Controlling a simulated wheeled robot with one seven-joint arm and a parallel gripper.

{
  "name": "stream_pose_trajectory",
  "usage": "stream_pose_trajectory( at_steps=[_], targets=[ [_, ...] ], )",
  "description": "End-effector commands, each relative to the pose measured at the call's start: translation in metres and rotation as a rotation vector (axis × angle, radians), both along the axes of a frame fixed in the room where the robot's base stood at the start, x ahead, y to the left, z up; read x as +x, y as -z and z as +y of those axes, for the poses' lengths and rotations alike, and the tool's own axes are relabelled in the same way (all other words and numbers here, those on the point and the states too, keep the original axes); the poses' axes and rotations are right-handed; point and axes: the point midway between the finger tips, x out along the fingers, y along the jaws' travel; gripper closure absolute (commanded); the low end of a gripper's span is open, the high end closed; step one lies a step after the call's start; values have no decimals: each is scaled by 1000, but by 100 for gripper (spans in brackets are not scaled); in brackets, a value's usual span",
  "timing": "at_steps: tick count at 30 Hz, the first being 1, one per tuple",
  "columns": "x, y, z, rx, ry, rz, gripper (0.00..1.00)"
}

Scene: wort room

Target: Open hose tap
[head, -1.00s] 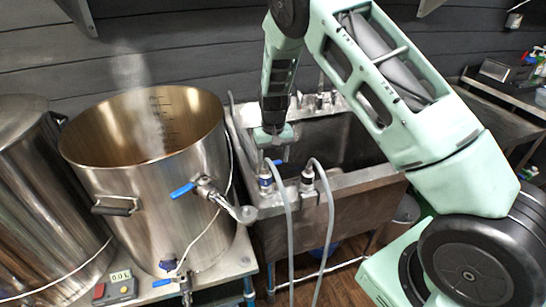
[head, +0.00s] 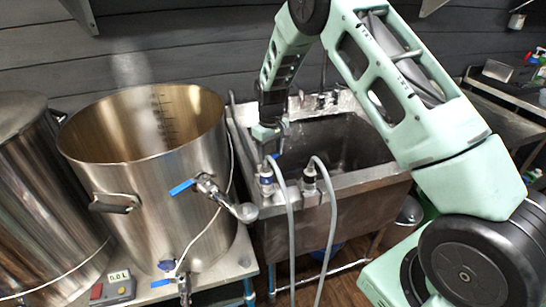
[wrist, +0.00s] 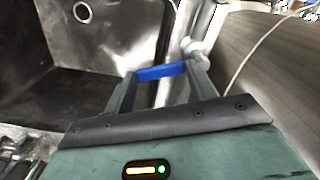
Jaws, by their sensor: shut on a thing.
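The hose tap's blue handle (wrist: 160,71) lies between the two fingers of my gripper (wrist: 163,78) in the wrist view, and the fingers are shut on it. In the head view my gripper (head: 271,143) is low over the left front corner of the sink, just above the tap (head: 266,178). Only a little of the blue handle (head: 273,159) shows there, beneath the fingers. A grey hose (head: 289,230) hangs down from the tap. How far the handle is turned is hard to tell.
A steel sink (head: 340,190) lies under my arm. A second fitting (head: 309,180) with its own hose stands right of the tap. A large open steel kettle (head: 150,190) with a blue-handled valve (head: 184,187) stands close on the left. A box with a display (head: 118,286) sits below it.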

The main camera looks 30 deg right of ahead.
Motion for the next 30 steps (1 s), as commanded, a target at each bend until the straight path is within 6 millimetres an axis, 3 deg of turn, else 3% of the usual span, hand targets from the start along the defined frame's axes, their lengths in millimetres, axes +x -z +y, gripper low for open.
stream_pose_trajectory(
  at_steps=[30],
  targets=[
    [37, -2, 30, -1, -933, -5, 85]
  ],
)
